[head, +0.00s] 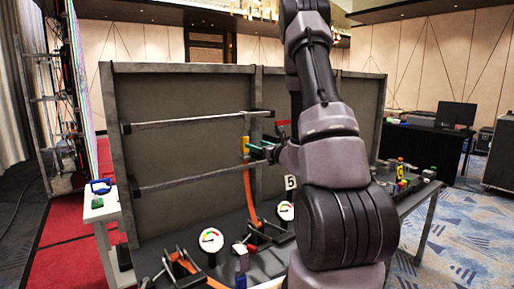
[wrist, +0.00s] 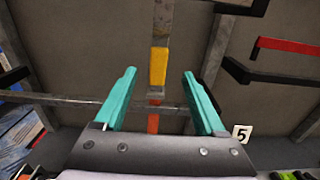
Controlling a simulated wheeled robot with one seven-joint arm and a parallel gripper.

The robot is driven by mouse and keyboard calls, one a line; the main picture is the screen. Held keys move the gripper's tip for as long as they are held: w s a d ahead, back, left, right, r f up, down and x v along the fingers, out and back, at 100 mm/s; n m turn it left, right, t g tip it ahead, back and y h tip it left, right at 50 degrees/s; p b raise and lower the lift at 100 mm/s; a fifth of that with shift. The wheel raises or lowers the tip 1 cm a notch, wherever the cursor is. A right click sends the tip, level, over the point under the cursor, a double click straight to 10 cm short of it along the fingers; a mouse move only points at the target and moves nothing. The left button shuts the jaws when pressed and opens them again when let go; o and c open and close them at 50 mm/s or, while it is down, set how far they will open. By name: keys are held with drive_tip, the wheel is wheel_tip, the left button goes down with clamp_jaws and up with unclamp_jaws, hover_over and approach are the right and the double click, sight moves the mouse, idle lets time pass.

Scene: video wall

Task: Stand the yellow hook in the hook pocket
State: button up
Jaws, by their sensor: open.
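A yellow block-like piece (head: 246,146) is upright in front of the grey panel, with an orange strap below it. In the wrist view the yellow piece (wrist: 158,67) is on a grey metal upright strip, between and beyond my fingertips. I cannot tell whether it is the yellow hook itself; no hook shape shows clearly. My gripper (wrist: 159,73) has two teal fingers spread apart with nothing held between them. In the head view my gripper (head: 258,147) is just right of the yellow piece, partly hidden by my arm. I cannot pick out the hook pocket.
Two grey horizontal bars (head: 190,119) on black brackets cross the panel. A number 5 tag (wrist: 242,133) and a red-fronted bracket (wrist: 288,47) are to the right. Round gauges (head: 211,239) and orange clamps stand on the table below. Small coloured items (head: 400,170) sit at the right.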

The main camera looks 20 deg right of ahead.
sight(245, 133)
drive_tip(key=w, duration=0.3)
drive_tip(key=w+a, duration=0.1)
drive_tip(key=w, duration=0.2)
drive_tip(key=w+a, duration=0.1)
drive_tip(key=w, duration=0.2)
clamp_jaws()
drive_tip(key=shift+r, duration=0.1)
drive_tip(key=shift+r, duration=0.1)
drive_tip(key=shift+r, duration=1.4)
drive_tip(key=shift+d, duration=0.1)
drive_tip(key=s+d, duration=0.1)
drive_tip(key=s, duration=0.6)
drive_tip(key=shift+s+d, duration=0.15)
drive_tip(key=shift+d, duration=0.05)
idle(0.5)
